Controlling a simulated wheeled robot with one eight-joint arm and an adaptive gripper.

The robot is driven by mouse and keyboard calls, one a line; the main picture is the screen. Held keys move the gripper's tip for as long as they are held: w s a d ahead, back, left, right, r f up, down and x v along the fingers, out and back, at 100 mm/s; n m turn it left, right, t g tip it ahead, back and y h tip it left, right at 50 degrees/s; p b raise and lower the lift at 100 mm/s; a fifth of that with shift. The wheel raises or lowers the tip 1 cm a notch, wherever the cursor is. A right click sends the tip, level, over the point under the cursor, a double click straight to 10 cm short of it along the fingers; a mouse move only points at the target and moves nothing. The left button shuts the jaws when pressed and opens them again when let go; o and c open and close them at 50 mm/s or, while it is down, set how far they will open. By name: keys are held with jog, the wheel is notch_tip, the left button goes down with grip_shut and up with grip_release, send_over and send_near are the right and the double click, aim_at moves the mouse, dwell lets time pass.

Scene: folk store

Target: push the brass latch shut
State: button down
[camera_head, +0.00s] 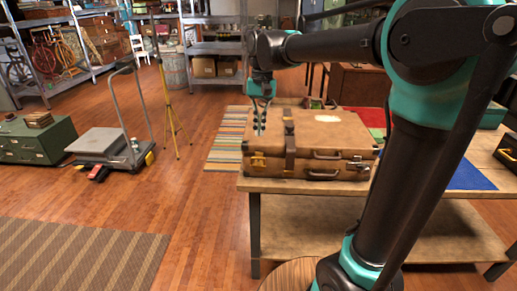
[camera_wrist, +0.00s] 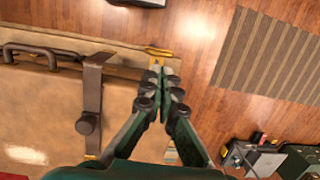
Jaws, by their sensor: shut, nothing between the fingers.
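A tan leather suitcase (camera_head: 330,135) lies flat on a wooden table, with dark straps and handles. A brass latch (camera_head: 257,161) sits on its front face near the left corner. In the wrist view the brass latch (camera_wrist: 158,52) shows at the suitcase edge, just beyond my fingertips; how far it stands open is hard to tell. My gripper (camera_head: 259,131) points down over the left part of the lid, behind the latch. In the wrist view my gripper (camera_wrist: 160,72) has its fingers together, with nothing held. Contact with the suitcase cannot be told.
The wooden table (camera_head: 300,187) has a bare strip in front of the suitcase. A strap with a dark buckle (camera_wrist: 88,124) lies beside my fingers. A second brass fitting (camera_head: 357,163) is at the suitcase's right. A platform cart (camera_head: 100,142) and yellow tripod (camera_head: 171,110) stand left on open floor.

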aim_at(258, 158)
jog(key=f, duration=0.4)
jog(key=s+f, duration=0.1)
jog(key=f, duration=0.2)
jog(key=shift+a+f, duration=0.1)
jog(key=shift+a, duration=0.05)
jog(key=shift+s+f+t, duration=0.35)
jog(key=shift+t, duration=0.35)
jog(key=f+t, duration=0.1)
jog(key=s+f+t, duration=0.1)
jog(key=t, duration=0.1)
jog(key=shift+s, duration=0.2)
notch_tip(258, 158, down, 9)
jog(key=w+t, duration=0.1)
jog(key=t, duration=0.5)
jog(key=shift+w+t, duration=0.3)
jog(key=shift+t, duration=0.1)
dwell(0.4)
jog(key=shift+r, duration=0.2)
